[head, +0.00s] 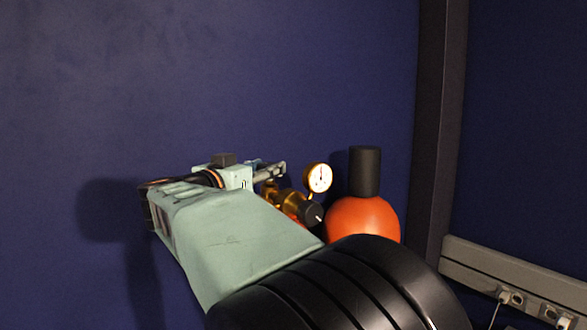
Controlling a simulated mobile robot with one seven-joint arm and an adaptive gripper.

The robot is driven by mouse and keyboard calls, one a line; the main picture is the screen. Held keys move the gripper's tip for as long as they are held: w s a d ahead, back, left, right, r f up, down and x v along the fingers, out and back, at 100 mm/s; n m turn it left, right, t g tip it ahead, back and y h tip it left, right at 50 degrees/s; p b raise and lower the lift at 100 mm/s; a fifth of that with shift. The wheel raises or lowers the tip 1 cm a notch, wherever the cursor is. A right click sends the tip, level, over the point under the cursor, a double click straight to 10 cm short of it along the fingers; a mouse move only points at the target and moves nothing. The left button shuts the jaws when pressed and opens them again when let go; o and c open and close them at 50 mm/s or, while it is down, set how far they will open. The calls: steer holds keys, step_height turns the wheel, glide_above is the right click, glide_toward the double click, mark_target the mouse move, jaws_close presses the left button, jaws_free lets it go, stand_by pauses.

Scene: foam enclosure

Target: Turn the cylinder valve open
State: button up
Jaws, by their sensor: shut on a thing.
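My pale green arm and gripper (272,170) reach in from the lower right. The fingers point right and are shut on the cylinder valve, of which only a small bluish part (258,163) shows. Just below and right of the fingers is a brass regulator (290,203) with a black knob (313,215). A round white-faced gauge (319,178) stands above the knob. My arm hides the cylinder beneath the valve and much of the grip.
An orange cylinder (364,217) with a black cap (365,171) stands right of the gauge, close to my arm. A blue wall (200,70) is behind. A dark post (436,120) and a socket rail (515,280) with plugs are at right.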

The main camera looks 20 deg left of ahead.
steer(key=shift+d+r+n+y+b, duration=0.1)
steer(key=shift+d+n+y+b, duration=0.15)
steer(key=shift+n+y, duration=0.45)
steer(key=shift+d+n+y+b, duration=0.2)
steer(key=shift+n+y, duration=0.2)
steer(key=shift+y, duration=0.6)
steer(key=n+y+b, duration=0.1)
steer(key=n+y, duration=0.2)
steer(key=y, duration=0.2)
steer(key=shift+d+b, duration=0.15)
steer(key=shift+b, duration=0.2)
steer(key=n+g+y+b, duration=0.1)
steer(key=n+y+b, duration=0.1)
steer(key=b, duration=0.1)
steer(key=shift+d+y, duration=0.1)
steer(key=shift+y, duration=0.2)
steer(key=n+y+b, duration=0.1)
steer(key=b, duration=0.2)
steer(key=shift+w+g, duration=0.1)
steer(key=shift+g, duration=0.3)
steer(key=shift+r+n+g+y+b, duration=0.1)
steer(key=shift+n+g+y+b, duration=0.45)
steer(key=shift+b, duration=0.9)
steer(key=o, duration=1.2)
steer(key=shift+c, duration=0.2)
